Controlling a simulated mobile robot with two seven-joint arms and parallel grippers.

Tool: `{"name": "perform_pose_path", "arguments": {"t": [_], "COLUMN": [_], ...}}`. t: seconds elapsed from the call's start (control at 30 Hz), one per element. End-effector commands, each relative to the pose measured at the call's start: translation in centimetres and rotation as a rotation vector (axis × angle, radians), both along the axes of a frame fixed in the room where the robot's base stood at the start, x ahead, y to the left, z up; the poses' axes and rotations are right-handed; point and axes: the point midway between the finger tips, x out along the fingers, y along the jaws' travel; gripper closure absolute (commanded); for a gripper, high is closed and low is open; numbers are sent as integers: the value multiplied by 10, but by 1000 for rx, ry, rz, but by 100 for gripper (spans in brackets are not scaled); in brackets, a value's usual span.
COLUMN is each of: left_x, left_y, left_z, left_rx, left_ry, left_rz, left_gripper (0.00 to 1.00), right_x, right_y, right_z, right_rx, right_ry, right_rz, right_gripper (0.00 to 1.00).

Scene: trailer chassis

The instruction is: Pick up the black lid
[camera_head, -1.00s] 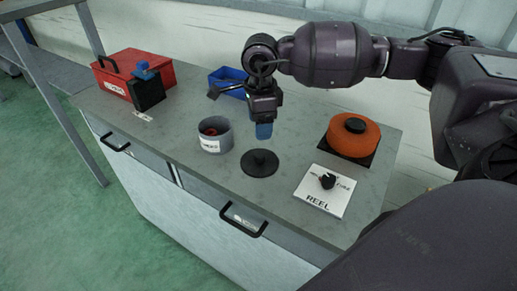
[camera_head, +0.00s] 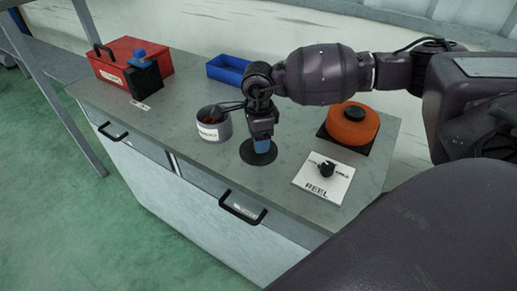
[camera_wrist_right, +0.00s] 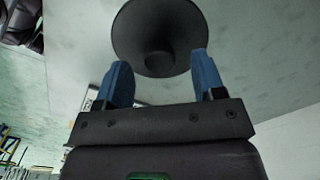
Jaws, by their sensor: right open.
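The black lid (camera_head: 249,156) is a round disc lying flat on the grey worktop, and its raised knob is hidden behind my right gripper in the head view. In the right wrist view the lid (camera_wrist_right: 137,32) shows ahead of the fingertips, its knob (camera_wrist_right: 158,62) pointing between them. My right gripper (camera_head: 262,147) has blue fingers pointing down over the lid; it also shows in the wrist view (camera_wrist_right: 160,70). It is open, with a finger on each side of the knob and nothing held. My left gripper is out of view.
A grey labelled pot (camera_head: 222,131) stands just left of the lid. A white REEL plate (camera_head: 335,187) with a black knob and an orange reel (camera_head: 350,133) are to the right. A blue bin (camera_head: 226,70) and a red toolbox (camera_head: 117,67) stand farther back.

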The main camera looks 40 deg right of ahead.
Motion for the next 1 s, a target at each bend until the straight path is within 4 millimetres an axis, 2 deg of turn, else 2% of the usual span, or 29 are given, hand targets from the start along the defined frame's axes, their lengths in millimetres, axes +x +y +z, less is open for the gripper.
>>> {"name": "perform_pose_path", "arguments": {"t": [0.13, 0.37, 0.7, 1.0], "left_x": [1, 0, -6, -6], "left_y": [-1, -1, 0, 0], "left_z": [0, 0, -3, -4], "left_rx": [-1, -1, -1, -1], "left_ry": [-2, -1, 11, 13], "left_rz": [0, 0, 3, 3], "left_gripper": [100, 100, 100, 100], "right_x": [0, 0, 0, 0], "right_y": [0, 0, 0, 0], "right_z": [-15, -16, -16, -13], "right_rx": [1, 1, 1, 0], "right_ry": [0, -1, -1, -3], "right_rz": [1, 1, 1, 1], "right_gripper": [37, 39, 91, 91]}}
